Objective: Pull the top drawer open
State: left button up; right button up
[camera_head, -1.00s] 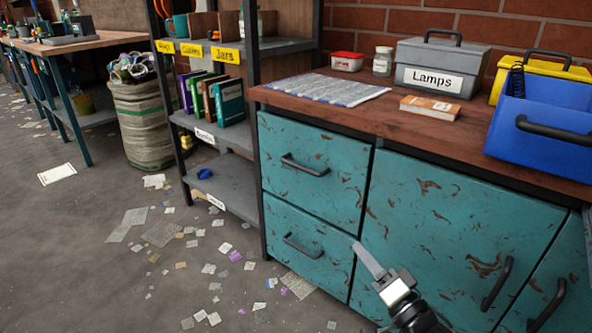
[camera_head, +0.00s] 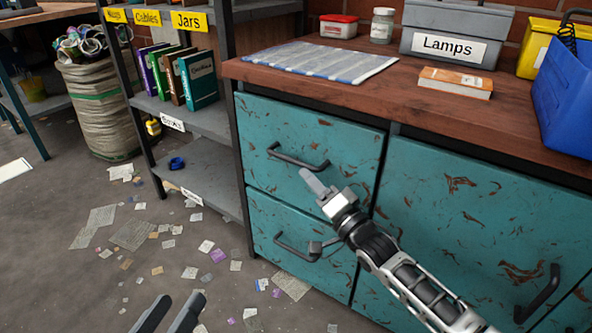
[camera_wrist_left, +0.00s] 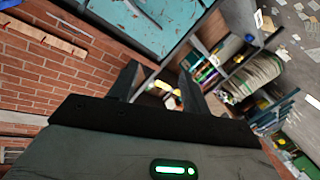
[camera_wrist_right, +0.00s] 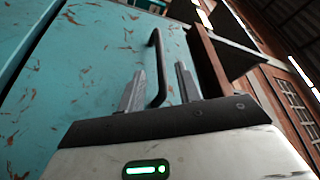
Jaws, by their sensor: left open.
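The top drawer (camera_head: 310,145) is a chipped teal front under the wooden worktop and looks shut. Its dark bar handle (camera_head: 298,160) also shows in the right wrist view (camera_wrist_right: 157,60). My right gripper (camera_head: 314,183) is in front of the drawer, just below the handle's right end in the head view. In the right wrist view its fingers (camera_wrist_right: 160,80) are apart, with the handle bar seen between them; I cannot tell the depth gap or any contact. My left gripper (camera_head: 172,314) is open and empty low at the front, away from the drawers.
The lower drawer (camera_head: 285,225) with its own handle looks shut, and a wide cabinet door (camera_head: 450,210) is to the right. A shelf unit (camera_head: 195,120) stands close at the left. The worktop (camera_head: 400,108) holds a mat, book and boxes. Floor scraps lie in front.

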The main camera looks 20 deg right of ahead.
aim_at(296, 162)
jog(key=shift+b+x, duration=0.85)
jog(key=shift+x, duration=2.3)
pick_arm(q)
jog(key=shift+w+r+m+t+h, duration=0.15)
jog(key=shift+w+r+t, duration=0.2)
jog(key=shift+r+t, duration=0.15)
jog(key=shift+w+r+m+t+h, duration=0.15)
jog(key=shift+w+r+t, duration=0.2)
jog(key=shift+r, duration=0.25)
pick_arm(e)
jog(key=shift+c, duration=0.2)
pick_arm(q)
jog(key=shift+a, duration=0.1)
pick_arm(e)
grip_shut()
